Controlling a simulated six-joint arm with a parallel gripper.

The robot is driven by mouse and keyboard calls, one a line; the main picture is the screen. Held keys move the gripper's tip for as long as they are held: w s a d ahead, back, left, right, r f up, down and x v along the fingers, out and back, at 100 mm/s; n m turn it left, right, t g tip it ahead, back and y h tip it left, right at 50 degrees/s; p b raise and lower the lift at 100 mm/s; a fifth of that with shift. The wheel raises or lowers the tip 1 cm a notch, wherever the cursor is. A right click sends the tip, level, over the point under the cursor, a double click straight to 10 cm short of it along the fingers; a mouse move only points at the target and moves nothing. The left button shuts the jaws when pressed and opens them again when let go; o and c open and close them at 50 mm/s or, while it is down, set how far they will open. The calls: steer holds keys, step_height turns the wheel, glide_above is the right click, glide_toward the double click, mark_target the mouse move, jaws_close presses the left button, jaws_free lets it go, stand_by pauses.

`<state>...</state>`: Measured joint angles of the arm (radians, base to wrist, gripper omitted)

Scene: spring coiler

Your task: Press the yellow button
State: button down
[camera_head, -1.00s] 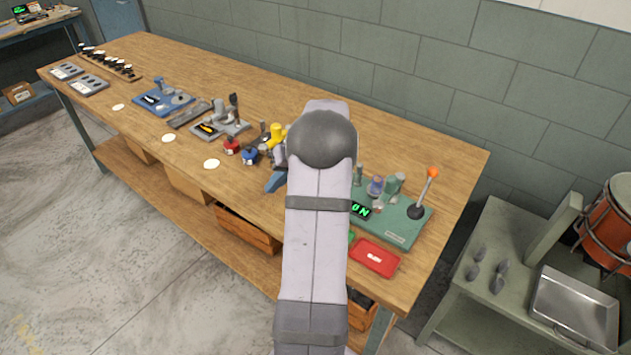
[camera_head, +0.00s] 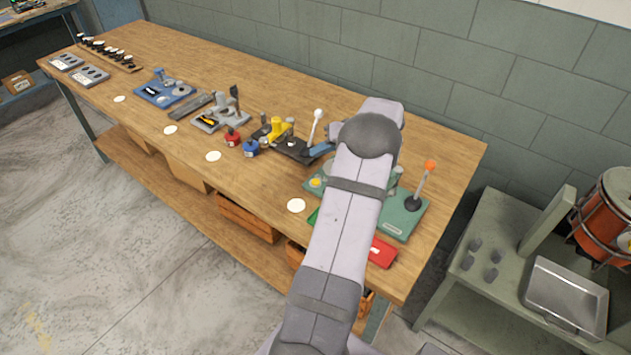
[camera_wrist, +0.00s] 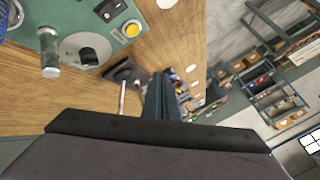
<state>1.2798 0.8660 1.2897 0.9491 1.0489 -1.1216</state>
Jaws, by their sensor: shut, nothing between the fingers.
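The yellow button (camera_head: 316,182) is a small round cap at the left front corner of the green machine base (camera_head: 402,219). In the wrist view the button (camera_wrist: 131,29) shows at the upper left, on the edge of the green base (camera_wrist: 90,18), beside a black switch (camera_wrist: 110,9). My gripper (camera_head: 312,152) has blue-grey fingers, partly hidden behind my arm, and is behind the button near a white-knobbed lever. In the wrist view the shut, empty gripper (camera_wrist: 161,92) points away from the button, apart from it.
The white-knobbed lever (camera_head: 316,122) on a dark base stands near my fingers. An orange-knobbed lever (camera_head: 427,180) rises at the right of the green base. A red tray (camera_head: 382,253) lies in front. Bare tabletop lies around a white disc (camera_head: 296,205).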

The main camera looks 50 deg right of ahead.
steer(key=shift+f, duration=0.1)
steer(key=b, duration=0.3)
glide_above(312, 181)
steer(key=s, duration=0.2)
steer(key=shift+s+d+f, duration=0.1)
steer(key=shift+d+f, duration=0.1)
steer(key=shift+f, duration=1.6)
steer(key=shift+s+d+f, duration=0.1)
steer(key=shift+d+f, duration=0.05)
steer(key=shift+f, duration=1.65)
steer(key=shift+f+b, duration=0.6)
steer(key=shift+f, duration=0.15)
steer(key=shift+f+b, duration=0.6)
steer(key=shift+b, duration=0.5)
steer(key=shift+a+f+b, duration=0.15)
steer(key=shift+f+b, duration=0.3)
steer(key=shift+r, duration=0.15)
steer(key=shift+d+r, duration=0.25)
steer(key=shift+r, duration=0.75)
steer(key=shift+p, duration=0.3)
